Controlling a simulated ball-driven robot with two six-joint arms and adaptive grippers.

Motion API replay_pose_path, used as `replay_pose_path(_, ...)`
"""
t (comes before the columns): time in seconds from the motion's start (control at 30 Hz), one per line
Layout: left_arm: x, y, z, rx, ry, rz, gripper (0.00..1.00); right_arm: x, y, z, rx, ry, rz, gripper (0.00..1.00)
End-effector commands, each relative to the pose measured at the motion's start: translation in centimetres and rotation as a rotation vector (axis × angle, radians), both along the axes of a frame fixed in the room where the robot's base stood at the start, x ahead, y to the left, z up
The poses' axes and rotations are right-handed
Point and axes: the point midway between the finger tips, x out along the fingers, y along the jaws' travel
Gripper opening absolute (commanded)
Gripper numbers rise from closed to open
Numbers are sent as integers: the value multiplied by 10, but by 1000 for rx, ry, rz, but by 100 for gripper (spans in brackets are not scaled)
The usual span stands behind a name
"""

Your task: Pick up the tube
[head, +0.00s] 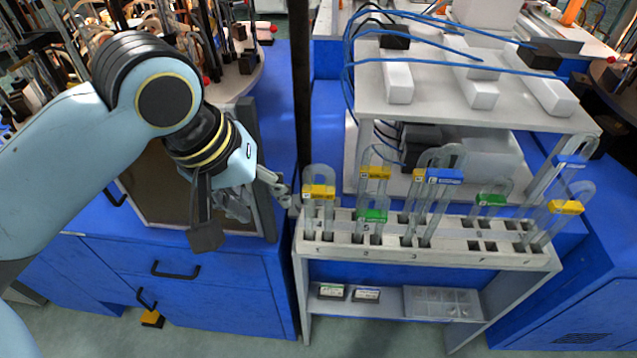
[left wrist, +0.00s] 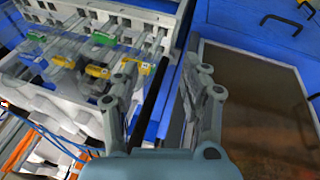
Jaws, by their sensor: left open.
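Several clear U-shaped tubes stand in the slots of a white rack (head: 430,250), with yellow, green and blue labels. The leftmost tube (head: 319,192) has a yellow label. Close to it stand a green-labelled tube (head: 371,216) and another yellow-labelled tube (head: 374,173). My left gripper (head: 268,204) is open and empty, just left of the leftmost tube and apart from it. In the left wrist view, the open fingers (left wrist: 163,66) point toward the rack's end, and a yellow label (left wrist: 137,68) is partly behind one finger. My right gripper does not show.
A white shelf (head: 470,95) with pale blocks and blue cables stands behind the rack. A dark upright post (head: 300,90) is close to my left gripper.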

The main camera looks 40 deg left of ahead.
Motion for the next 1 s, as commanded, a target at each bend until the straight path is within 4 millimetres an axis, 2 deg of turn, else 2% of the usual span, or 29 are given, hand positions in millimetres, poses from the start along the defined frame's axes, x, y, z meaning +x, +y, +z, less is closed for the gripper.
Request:
replay_pose_path(0.3, 69, 10, 30, -436, 90, 835, 45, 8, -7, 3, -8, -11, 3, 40)
replay_pose_path(0.5, 94, 17, 46, -603, 168, 1194, 45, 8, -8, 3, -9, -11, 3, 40)
replay_pose_path(0.67, 102, 16, 43, -650, 196, 1297, 45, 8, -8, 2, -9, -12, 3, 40)
replay_pose_path(0.9, 116, 7, 8, -653, 198, 1303, 45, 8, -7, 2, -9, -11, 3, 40)
replay_pose_path(1.0, 118, 5, 1, -652, 195, 1302, 45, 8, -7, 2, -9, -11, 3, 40)
